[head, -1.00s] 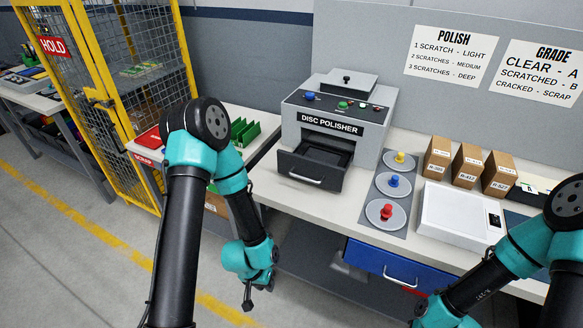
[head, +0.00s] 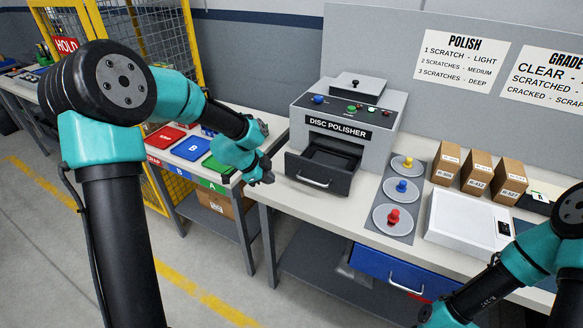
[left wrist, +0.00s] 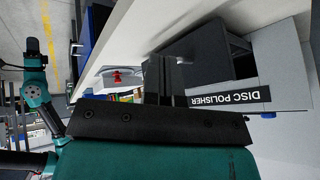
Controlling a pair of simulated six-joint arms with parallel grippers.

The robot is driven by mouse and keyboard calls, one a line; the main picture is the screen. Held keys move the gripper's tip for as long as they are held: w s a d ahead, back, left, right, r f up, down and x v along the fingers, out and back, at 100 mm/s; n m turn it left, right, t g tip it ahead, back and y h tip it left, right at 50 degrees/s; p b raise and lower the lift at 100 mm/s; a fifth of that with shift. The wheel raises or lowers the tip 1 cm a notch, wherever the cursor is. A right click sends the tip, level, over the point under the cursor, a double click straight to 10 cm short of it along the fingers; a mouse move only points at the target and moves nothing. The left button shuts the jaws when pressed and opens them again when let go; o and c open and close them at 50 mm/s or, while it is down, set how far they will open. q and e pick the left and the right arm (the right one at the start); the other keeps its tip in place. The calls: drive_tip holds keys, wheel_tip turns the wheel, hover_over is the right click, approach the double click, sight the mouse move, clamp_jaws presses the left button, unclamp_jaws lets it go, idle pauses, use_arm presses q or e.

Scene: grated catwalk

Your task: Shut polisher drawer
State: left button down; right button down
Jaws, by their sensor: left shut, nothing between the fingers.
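The grey disc polisher (head: 378,118) stands on the workbench in the head view. Its dark drawer (head: 300,170) is pulled out at the front, with a light bar handle and an empty-looking inside. My left gripper (head: 268,179) is shut and empty, just left of the drawer front and apart from it. In the left wrist view my shut fingers (left wrist: 165,80) point toward the bench, with the dark drawer (left wrist: 205,55) beyond them and the polisher's label side (left wrist: 265,72) to the right. My right arm shows at the lower right of the head view; its fingers are out of frame.
Disc pads with yellow, blue and red knobs (head: 393,218) lie right of the polisher, near a white scale (head: 466,222) and cardboard boxes (head: 477,170). A side table with coloured trays (head: 191,148) stands left. A blue bench drawer (head: 385,268) is below.

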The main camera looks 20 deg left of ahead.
use_arm(q)
wheel_tip(320, 180, up, 6)
drive_tip(key=w+a+m, duration=0.1)
drive_tip(key=m, duration=0.2)
drive_tip(key=shift+w+a+f+m+h, duration=0.15)
drive_tip(key=shift+w+m+h, duration=0.15)
drive_tip(key=shift+w, duration=0.1)
approach(296, 172)
drive_tip(key=f, duration=0.1)
drive_tip(key=s+d+f, duration=0.1)
drive_tip(key=f, duration=0.1)
drive_tip(key=s+d+f, duration=0.1)
drive_tip(key=shift+d+f, duration=0.25)
drive_tip(key=shift+f, duration=0.15)
drive_tip(key=w, duration=0.2)
drive_tip(key=shift+w+d+r, duration=0.1)
drive_tip(key=shift+w+r, duration=0.05)
drive_tip(key=shift+w, duration=0.8)
drive_tip(key=shift+w, duration=0.1)
